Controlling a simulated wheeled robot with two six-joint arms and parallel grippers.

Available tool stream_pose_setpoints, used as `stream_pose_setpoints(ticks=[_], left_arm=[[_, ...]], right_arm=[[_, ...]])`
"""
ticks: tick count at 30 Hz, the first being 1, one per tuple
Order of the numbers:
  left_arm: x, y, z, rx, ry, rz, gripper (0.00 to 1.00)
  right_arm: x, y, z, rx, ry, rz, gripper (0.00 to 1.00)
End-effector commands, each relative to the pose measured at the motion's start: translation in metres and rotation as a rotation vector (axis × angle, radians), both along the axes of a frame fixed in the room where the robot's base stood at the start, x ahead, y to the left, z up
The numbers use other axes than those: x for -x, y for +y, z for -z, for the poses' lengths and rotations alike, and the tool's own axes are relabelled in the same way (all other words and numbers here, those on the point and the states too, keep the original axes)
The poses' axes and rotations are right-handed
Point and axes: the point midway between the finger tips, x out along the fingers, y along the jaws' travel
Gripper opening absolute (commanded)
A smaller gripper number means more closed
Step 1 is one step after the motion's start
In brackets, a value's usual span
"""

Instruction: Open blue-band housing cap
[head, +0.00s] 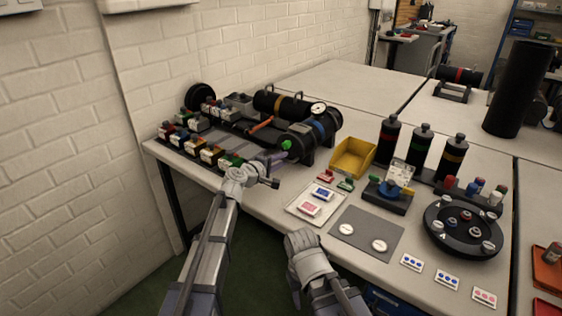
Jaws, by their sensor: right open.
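The blue-band housing (325,124) is a short black cylinder lying on the bench, with a blue ring around it and a gauge on top. Its near end is a dark cap (303,146), and a small green part (286,145) shows in front of that end. My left gripper (270,181) is at the bench's front edge, to the left of and nearer than the cap. Its fingers are small and dark, so its opening cannot be made out. My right gripper (303,243) is lower, in front of the bench edge, open and apart from the housing. Its fingertips are hard to see.
A longer black cylinder with an orange band (278,104) lies behind. Several small labelled blocks line the left edge. A yellow bin (353,157), a white tray (316,203), a grey mat (366,233) and a black turntable (463,228) stand right.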

Motion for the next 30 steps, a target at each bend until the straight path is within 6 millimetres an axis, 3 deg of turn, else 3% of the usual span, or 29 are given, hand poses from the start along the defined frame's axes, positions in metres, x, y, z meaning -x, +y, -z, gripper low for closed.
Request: stream_pose_setpoints(ticks=[1, 7, 30], left_arm=[[0.0001, 0.0001, 0.0, 0.0, 0.0, 0.0, 0.22], [0.0002, 0.0001, 0.0001, 0.0, 0.0, 0.0, 0.0], [0.0003, 0.0001, 0.0002, -0.001, 0.0, 0.001, 0.0]], right_arm=[[0.0, 0.0, 0.0, 0.0, 0.0, 0.0, 0.5], [0.0, 0.0, 0.0, 0.0, 0.0, 0.0, 0.5], [0.0, 0.0, 0.0001, 0.0, 0.0, 0.0, 0.5]])
